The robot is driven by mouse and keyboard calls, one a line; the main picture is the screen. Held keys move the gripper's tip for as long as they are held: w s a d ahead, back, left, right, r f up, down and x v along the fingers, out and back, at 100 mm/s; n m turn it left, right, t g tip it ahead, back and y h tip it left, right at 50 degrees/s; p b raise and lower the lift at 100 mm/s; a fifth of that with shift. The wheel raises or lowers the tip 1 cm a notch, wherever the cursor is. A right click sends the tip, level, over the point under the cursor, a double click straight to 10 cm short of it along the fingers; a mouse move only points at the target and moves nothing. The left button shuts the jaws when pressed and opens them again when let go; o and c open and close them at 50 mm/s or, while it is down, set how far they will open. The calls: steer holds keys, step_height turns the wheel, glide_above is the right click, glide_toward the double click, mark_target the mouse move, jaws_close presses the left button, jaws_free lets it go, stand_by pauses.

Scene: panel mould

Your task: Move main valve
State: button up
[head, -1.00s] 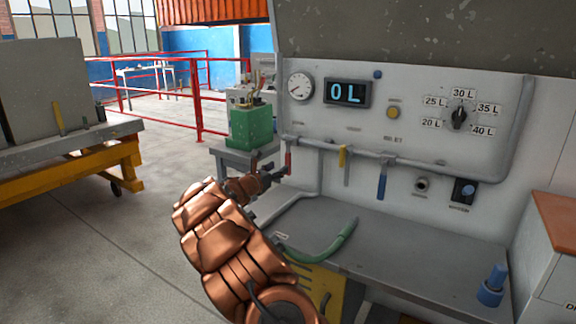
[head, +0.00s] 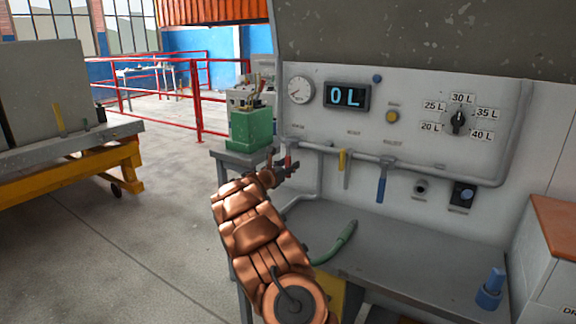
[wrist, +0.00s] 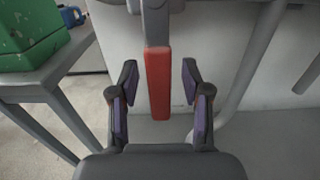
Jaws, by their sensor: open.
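The main valve is probably the red-handled lever (head: 288,160) at the left end of the pipe on the panel; I cannot read its label. In the wrist view its red grip (wrist: 158,85) hangs straight down between my fingers. My gripper (wrist: 158,95) is open, one finger on each side of the red grip, with a gap on both sides. In the head view my gripper (head: 284,172) is at the lever's lower end and partly hides it.
To the right hang a yellow lever (head: 342,160) and a blue lever (head: 382,183). A green machine (head: 250,130) stands on a small table at left. A green hose (head: 338,245) lies on the grey bench (head: 400,250). The display (head: 347,95) reads 0 L.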

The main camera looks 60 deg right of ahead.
jaws_close()
stand_by(0.4)
